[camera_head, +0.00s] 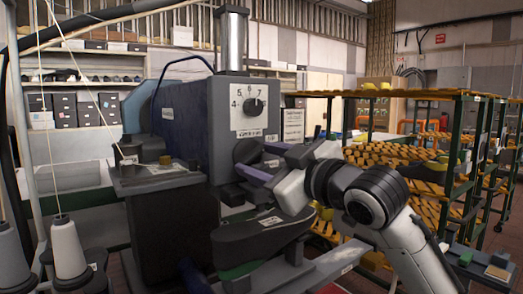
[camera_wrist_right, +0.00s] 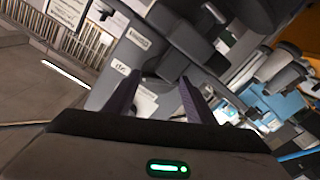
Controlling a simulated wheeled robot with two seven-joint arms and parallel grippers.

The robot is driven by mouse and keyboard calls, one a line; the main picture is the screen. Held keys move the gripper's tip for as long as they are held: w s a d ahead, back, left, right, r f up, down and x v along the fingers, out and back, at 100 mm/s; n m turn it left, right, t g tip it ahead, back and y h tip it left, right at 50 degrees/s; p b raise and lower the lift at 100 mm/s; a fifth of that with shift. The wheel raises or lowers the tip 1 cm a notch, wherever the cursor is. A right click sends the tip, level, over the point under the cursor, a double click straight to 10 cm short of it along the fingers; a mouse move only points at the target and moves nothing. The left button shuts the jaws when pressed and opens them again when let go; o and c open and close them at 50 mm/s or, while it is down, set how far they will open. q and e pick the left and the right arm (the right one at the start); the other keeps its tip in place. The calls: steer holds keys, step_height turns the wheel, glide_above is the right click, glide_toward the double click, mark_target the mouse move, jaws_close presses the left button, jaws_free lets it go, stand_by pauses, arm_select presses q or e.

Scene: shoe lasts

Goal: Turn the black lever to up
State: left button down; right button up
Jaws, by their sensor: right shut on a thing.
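The black lever (camera_wrist_right: 172,66) is on the front of a dark blue-grey machine (camera_head: 205,110), below its white dial plate. My right gripper (camera_head: 254,159) reaches in from the right in the head view, its purple fingers against the machine front. In the wrist view, the fingers of my right gripper (camera_wrist_right: 155,90) stand apart on either side of the dark lever part, and the gripper is shut on it. The fingers hide much of the lever in the head view, so its exact angle is hard to tell. My left gripper is not in view.
The dial plate with a black knob (camera_head: 254,106) is just above the gripper. A dark shoe-shaped part (camera_head: 262,235) juts out below my right arm. Yellow-slatted racks (camera_head: 400,155) stand at right. Thread cones (camera_head: 67,248) stand at left.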

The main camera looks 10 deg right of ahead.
steer(key=shift+n+p, duration=0.35)
steer(key=shift+n, duration=0.25)
steer(key=o, duration=1)
steer(key=shift+o, duration=0.2)
steer(key=b+v, duration=0.1)
steer(key=v, duration=0.9)
steer(key=shift+s, duration=0.15)
